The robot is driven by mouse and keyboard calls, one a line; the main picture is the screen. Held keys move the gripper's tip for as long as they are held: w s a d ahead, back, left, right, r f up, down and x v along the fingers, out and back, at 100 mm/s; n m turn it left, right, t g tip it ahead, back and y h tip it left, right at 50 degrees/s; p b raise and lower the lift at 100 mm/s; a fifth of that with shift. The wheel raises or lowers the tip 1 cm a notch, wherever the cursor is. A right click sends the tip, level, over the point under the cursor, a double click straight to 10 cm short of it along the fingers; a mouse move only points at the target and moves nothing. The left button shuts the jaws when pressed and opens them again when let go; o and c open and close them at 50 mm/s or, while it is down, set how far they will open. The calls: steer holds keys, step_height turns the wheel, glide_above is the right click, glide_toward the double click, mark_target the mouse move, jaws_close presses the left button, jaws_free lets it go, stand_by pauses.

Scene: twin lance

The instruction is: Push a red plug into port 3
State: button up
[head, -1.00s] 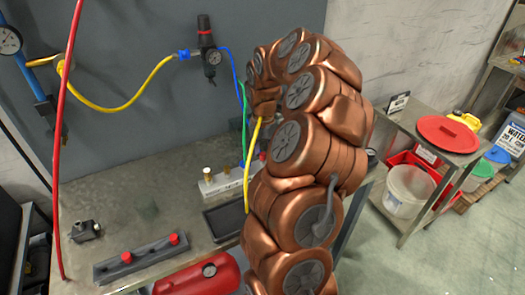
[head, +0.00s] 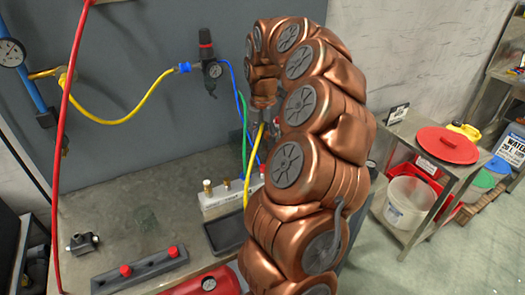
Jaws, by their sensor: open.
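Two red plugs, a left one (head: 125,270) and a right one (head: 173,251), stand upright in a dark grey rack (head: 148,268) at the front of the bench. A white manifold block (head: 213,202) sits further back, with brass fittings (head: 207,186) on its left part. Its right part is behind hoses and my arm, and I cannot read port numbers, so I cannot tell which is port 3. My gripper (head: 266,134) is open, pointing down above the manifold's right end, partly hidden by hoses and my copper-coloured arm. I see no plug in it.
Yellow, green and blue hoses (head: 247,165) run close to my gripper. A dark tray (head: 226,236) lies in front of the manifold. A red tank (head: 210,283) is at the front edge. A red hose (head: 66,110) hangs at left. The bench (head: 145,215) is clear mid-left.

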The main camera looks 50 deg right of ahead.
steer(key=shift+r, duration=1.05)
steer(key=s+a+r+m, duration=0.1)
steer(key=s+a+m, duration=0.15)
steer(key=a, duration=0.85)
steer(key=s+a+r+m, duration=0.2)
steer(key=a+m, duration=0.2)
steer(key=a, duration=0.7)
steer(key=s+a+f+m, duration=0.2)
steer(key=s+a+m, duration=0.1)
steer(key=s, duration=0.3)
steer(key=s+a+f+m+g, duration=0.1)
steer(key=s+a+f+m, duration=0.1)
steer(key=s+a+m, duration=0.2)
steer(key=s+a+f+m, duration=0.3)
steer(key=s+m, duration=0.3)
steer(key=s, duration=0.3)
steer(key=shift+s+a+m+g, duration=0.15)
steer(key=shift+a+m+g, duration=0.2)
steer(key=shift+a+g, duration=0.1)
steer(key=shift+c, duration=0.3)
